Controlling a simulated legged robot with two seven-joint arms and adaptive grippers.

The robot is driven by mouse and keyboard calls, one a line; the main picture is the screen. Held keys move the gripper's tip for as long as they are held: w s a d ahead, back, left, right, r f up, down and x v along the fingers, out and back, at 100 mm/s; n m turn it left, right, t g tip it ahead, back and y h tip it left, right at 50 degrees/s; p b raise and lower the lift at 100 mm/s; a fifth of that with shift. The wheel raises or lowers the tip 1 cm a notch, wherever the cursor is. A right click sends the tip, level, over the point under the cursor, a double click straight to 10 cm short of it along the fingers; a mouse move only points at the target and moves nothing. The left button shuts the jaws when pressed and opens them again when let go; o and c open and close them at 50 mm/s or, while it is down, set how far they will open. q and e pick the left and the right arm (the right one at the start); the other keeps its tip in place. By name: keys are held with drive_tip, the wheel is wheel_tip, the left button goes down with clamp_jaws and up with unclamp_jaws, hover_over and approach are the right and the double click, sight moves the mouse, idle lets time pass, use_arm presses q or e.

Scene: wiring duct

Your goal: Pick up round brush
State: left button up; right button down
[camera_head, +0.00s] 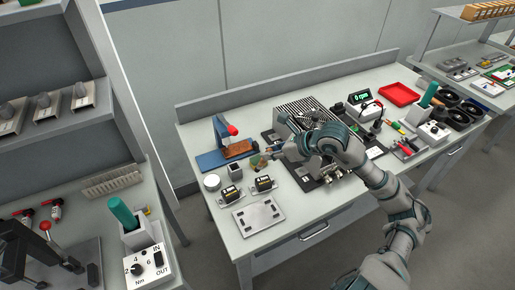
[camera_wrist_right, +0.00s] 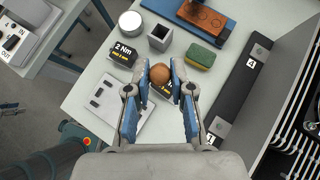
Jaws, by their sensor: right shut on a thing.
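The round brush shows in the right wrist view as a round brown wooden knob (camera_wrist_right: 159,73); its lower part is hidden below the knob. My right gripper (camera_wrist_right: 160,80) is shut on it, with one blue finger pad on each side. In the head view my right gripper (camera_head: 270,156) is small, above the left part of the workbench, close to the square dark cup. The brush cannot be made out clearly there. I cannot tell whether its underside touches the bench. My left gripper is in neither view.
Near the held brush are a square cup (camera_wrist_right: 160,37), a white round tin (camera_wrist_right: 130,23), a green-yellow sponge (camera_wrist_right: 202,55), a 2 Nm block (camera_wrist_right: 122,54) and a slotted plate (camera_head: 258,215). A blue stand (camera_head: 211,160) is behind. The front-left bench edge is clear.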

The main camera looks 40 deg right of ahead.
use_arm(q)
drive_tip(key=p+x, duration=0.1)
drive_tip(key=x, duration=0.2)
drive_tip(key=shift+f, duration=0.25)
use_arm(e)
drive_tip(key=s+d+r+g+h, duration=0.1)
drive_tip(key=s+d+r+g, duration=0.1)
drive_tip(key=s, duration=1)
drive_tip(key=d+g, duration=0.1)
drive_tip(key=d, duration=0.1)
drive_tip(key=shift+s+d+g+h, duration=0.3)
drive_tip(key=shift+g, duration=0.1)
drive_tip(key=shift+r, duration=0.1)
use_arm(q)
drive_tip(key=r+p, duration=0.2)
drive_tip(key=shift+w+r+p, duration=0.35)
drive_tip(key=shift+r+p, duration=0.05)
use_arm(e)
wheel_tip(320, 180, up, 4)
